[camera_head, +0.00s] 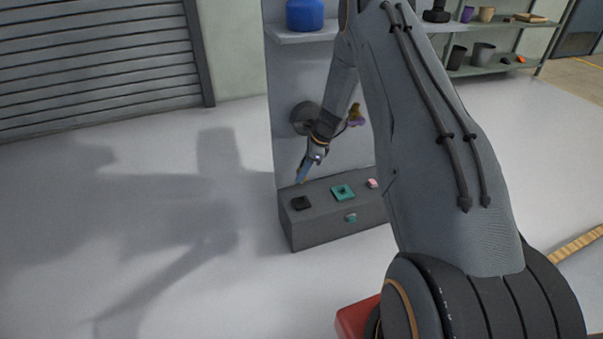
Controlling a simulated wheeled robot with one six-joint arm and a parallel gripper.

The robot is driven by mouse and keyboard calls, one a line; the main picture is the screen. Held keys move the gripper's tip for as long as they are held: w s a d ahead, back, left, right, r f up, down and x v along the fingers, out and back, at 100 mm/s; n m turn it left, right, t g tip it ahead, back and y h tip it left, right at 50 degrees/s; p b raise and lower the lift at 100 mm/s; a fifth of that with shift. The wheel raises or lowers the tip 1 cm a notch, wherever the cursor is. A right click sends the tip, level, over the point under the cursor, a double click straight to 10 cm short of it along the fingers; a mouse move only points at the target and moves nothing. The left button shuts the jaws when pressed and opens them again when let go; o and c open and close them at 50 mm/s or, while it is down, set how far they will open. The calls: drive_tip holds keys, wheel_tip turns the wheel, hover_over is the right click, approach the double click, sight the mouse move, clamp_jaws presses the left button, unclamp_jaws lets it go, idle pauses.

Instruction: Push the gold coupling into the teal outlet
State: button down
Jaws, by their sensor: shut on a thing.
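My gripper (308,165) is small in view, in front of the grey upright panel and above the left part of the dark box. It points down and to the left. A slim blue piece (303,172) shows at its tip, and the jaws are shut on it. A gold piece with a purple end (356,114) shows just right of my forearm, apart from the gripper; I cannot tell whether it is the gold coupling. A square teal outlet (342,192) with a darker centre lies on the box top, right of and below the gripper tip. A smaller teal fitting (350,218) is on the box front.
The dark grey box (315,231) stands on the floor and also bears a black fitting (301,203) and a pink one (373,183). A round dark grey part (304,118) is left of my wrist. A blue container (304,15) stands on a shelf above. Floor at left is clear.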

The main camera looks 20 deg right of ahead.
drive_tip(key=d+f+m+t+h, duration=0.2)
drive_tip(key=d+m, duration=0.7)
drive_tip(key=d, duration=0.9)
drive_tip(key=shift+f, duration=3.65)
drive_tip(key=shift+f+b, duration=0.5)
drive_tip(key=shift+f, duration=0.2)
drive_tip(key=c, duration=1.4)
unclamp_jaws()
